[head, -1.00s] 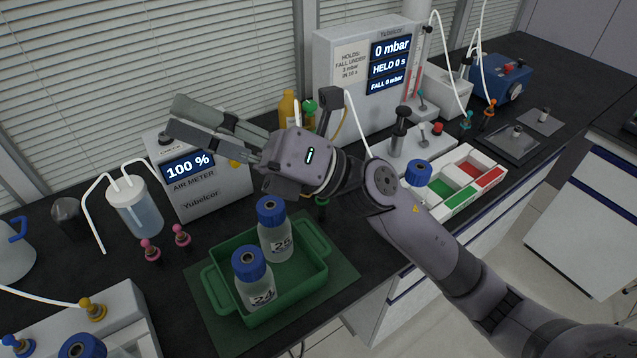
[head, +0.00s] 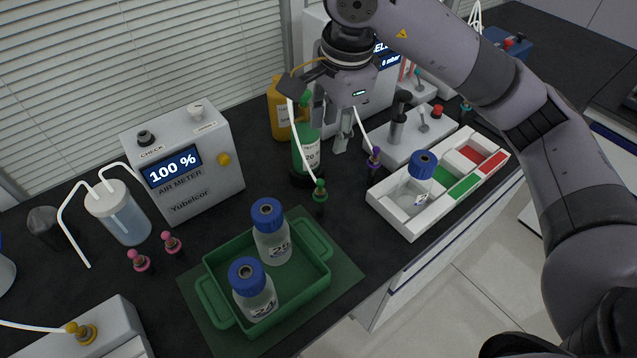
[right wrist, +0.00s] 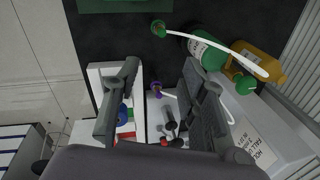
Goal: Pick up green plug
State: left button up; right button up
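The green plug (head: 319,190) stands upright on the dark bench, at the end of a white tube, just right of the green tray's far corner. In the right wrist view the green plug (right wrist: 158,28) lies ahead, beyond the fingertips. My right gripper (head: 331,137) is above the bench, behind the plug, pointing down. In the right wrist view its two fingers (right wrist: 160,68) are spread with nothing held between them. A purple plug (head: 374,158) on another tube stands to the right of the green one. My left gripper is not in view.
A green-filled bottle (head: 306,148) stands close behind the plug, with a yellow container (head: 281,108) behind it. A green tray (head: 317,277) holds two blue-capped bottles. A white compartment tray (head: 404,219) lies right. Bare bench lies between the trays.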

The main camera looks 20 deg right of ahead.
jog(key=p, duration=0.2)
send_over(321, 180)
jog(key=s, duration=0.2)
notch_tip(321, 180, down, 11)
jog(key=f, duration=0.1)
jog(key=w+f+p, duration=0.1)
jog(key=f, duration=0.1)
jog(key=f+p, duration=0.1)
jog(key=shift+w+f, duration=0.3)
jog(key=shift+f, duration=0.05)
jog(key=shift+w+f, duration=0.15)
jog(key=shift+f, duration=0.35)
grip_shut()
